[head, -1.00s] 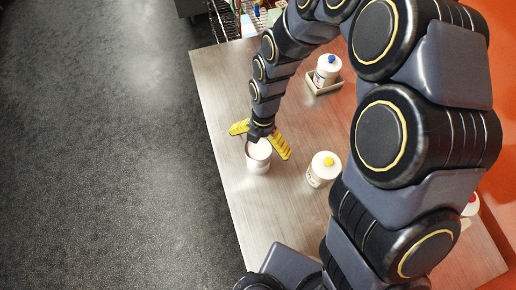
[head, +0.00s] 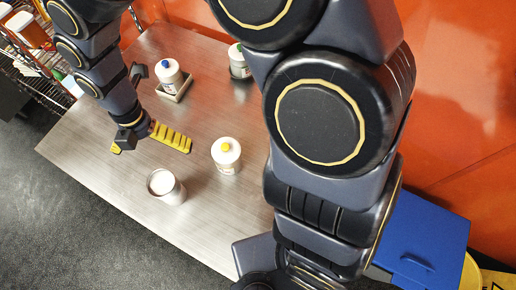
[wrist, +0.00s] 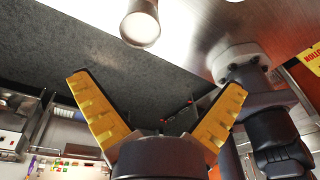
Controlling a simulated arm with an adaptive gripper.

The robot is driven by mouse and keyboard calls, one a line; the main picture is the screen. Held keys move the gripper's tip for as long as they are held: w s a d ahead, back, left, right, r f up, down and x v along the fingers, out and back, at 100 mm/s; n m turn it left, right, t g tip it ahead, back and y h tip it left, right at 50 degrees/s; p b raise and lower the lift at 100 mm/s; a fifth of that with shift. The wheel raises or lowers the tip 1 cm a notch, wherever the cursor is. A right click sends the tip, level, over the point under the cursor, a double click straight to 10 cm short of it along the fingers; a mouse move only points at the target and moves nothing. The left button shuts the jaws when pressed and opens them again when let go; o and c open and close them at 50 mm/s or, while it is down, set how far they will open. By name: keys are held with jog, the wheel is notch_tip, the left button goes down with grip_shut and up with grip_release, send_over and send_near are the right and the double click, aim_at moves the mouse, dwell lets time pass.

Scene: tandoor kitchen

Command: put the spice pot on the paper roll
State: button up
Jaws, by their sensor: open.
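A plain pale cylinder (head: 166,188) with a flat white top stands upright near the table's front edge; it may be the paper roll. It also shows at the top of the wrist view (wrist: 140,28). Lidded white pots look like spice pots: one with a yellow knob (head: 226,158), one with a blue knob (head: 169,76), one with a green top (head: 239,62). I cannot tell which one is meant. My gripper (head: 145,142), with yellow fingers, is open and empty, behind the cylinder and apart from it. The wrist view shows its fingers spread wide (wrist: 158,84).
The blue-knobbed pot sits in a small square tray (head: 178,94). The metal table (head: 110,175) has free room at its left end. A blue box (head: 425,235) is at the right, a wire rack (head: 40,75) at the far left.

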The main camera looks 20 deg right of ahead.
jog(key=s+d+r+m, duration=0.2)
jog(key=d+r+m, duration=0.2)
jog(key=d+m, duration=0.35)
jog(key=s+d+r+m, duration=0.2)
jog(key=d+r+m, duration=0.3)
jog(key=m, duration=0.4)
jog(key=s+d+m, duration=0.8)
jog(key=s+m, duration=0.1)
jog(key=m, duration=0.7)
jog(key=shift+r, duration=0.3)
jog(key=shift+d, duration=0.1)
